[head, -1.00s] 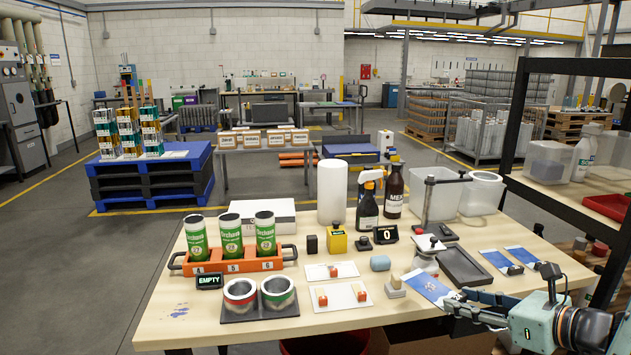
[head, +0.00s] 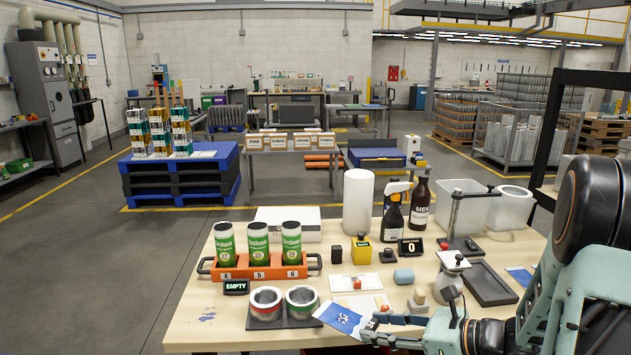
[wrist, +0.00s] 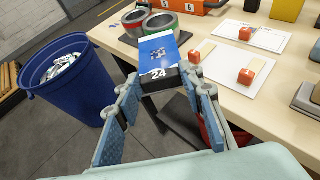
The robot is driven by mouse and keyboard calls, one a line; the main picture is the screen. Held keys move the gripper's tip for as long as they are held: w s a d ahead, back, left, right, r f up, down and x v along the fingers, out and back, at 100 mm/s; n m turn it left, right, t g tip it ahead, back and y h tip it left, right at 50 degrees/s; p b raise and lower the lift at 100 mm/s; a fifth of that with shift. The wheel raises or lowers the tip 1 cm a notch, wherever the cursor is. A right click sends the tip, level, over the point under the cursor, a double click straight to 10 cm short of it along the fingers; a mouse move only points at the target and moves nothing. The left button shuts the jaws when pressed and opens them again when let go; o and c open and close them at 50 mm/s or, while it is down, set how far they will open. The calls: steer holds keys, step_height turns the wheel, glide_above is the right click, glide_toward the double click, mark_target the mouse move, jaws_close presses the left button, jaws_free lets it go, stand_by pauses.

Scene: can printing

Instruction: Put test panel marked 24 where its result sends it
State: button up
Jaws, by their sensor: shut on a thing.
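My gripper (head: 388,326) is shut on the panel's near end, by a black block below the number. It holds the panel over the front edge of the table, beside the dark tray. In the wrist view my fingers (wrist: 162,86) close from both sides. Two open tins, one red-banded (head: 265,304) and one green-banded (head: 302,302), stand on the dark tray (head: 284,323). A sign (head: 236,287) reads EMPTY.
A blue bin (wrist: 66,85) with crumpled white waste stands on the floor left of the table. A red container (wrist: 212,128) is partly visible below the table. An orange rack (head: 259,271) holds green cans. White cards (head: 355,283) with orange-red pieces lie right of the tins.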

step_height(320, 180, up, 4)
steer(key=p, duration=0.7)
steer(key=shift+r+p, duration=0.1)
steer(key=shift+p, duration=0.25)
step_height(320, 180, down, 6)
steer(key=s, duration=0.1)
steer(key=shift+s+d, duration=0.15)
steer(key=shift+s, duration=0.2)
